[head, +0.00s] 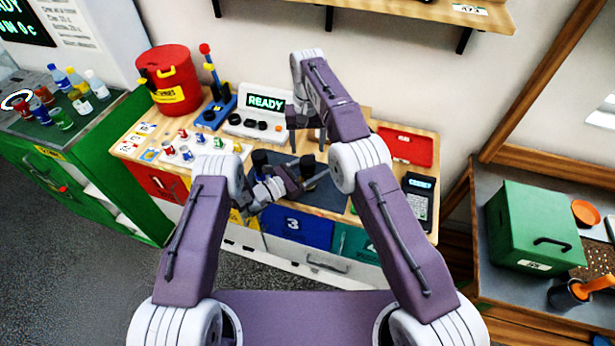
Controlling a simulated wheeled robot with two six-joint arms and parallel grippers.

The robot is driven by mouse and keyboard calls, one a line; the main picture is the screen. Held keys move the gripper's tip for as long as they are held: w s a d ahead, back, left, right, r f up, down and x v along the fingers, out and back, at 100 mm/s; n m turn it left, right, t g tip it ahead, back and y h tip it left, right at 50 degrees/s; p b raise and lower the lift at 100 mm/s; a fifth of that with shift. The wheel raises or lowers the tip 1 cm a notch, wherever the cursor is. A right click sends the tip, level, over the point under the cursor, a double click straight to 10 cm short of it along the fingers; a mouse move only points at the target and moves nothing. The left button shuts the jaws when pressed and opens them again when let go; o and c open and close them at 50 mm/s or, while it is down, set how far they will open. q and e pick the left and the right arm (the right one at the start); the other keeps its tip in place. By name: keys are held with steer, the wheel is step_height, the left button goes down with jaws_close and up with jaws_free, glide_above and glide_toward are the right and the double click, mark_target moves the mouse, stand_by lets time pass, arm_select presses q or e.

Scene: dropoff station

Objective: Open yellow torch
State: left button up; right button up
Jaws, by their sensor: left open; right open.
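I cannot make out a yellow torch; my arms cover part of the bench middle. My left gripper (287,183) is low over the dark mat (328,196) in front of the READY console. It is open, and nothing clear shows between its fingers. Two short black cylindrical shapes stand beside it; I cannot tell what they are. My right arm is raised and folded over the bench. My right gripper (308,134) points down behind its forearm, near the console's right end, open and partly hidden.
The wooden bench holds a red bucket (170,82), a blue stand (216,108), a READY console (257,118), several small cups, a red tray (408,146) and a keypad device (418,196). Bottles (97,86) stand left. A green box (533,226) stands right.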

arm_select(q)
steer(key=shift+w, duration=0.1)
steer(key=shift+c, duration=0.9)
arm_select(e)
steer(key=shift+w, duration=0.1)
arm_select(q)
steer(key=shift+d, duration=0.15)
steer(key=c, duration=0.5)
arm_select(e)
steer(key=shift+d+f, duration=0.1)
steer(key=shift+d, duration=0.05)
arm_select(q)
jaws_close()
arm_select(e)
steer(key=shift+c, duration=1)
steer(key=m, duration=0.9)
steer(key=shift+m, duration=0.4)
steer(key=m, duration=0.9)
steer(key=shift+a+m, duration=0.2)
steer(key=shift+m, duration=0.1)
steer(key=m, duration=0.4)
steer(key=shift+m, duration=0.4)
steer(key=m, duration=0.2)
steer(key=shift+m, duration=0.4)
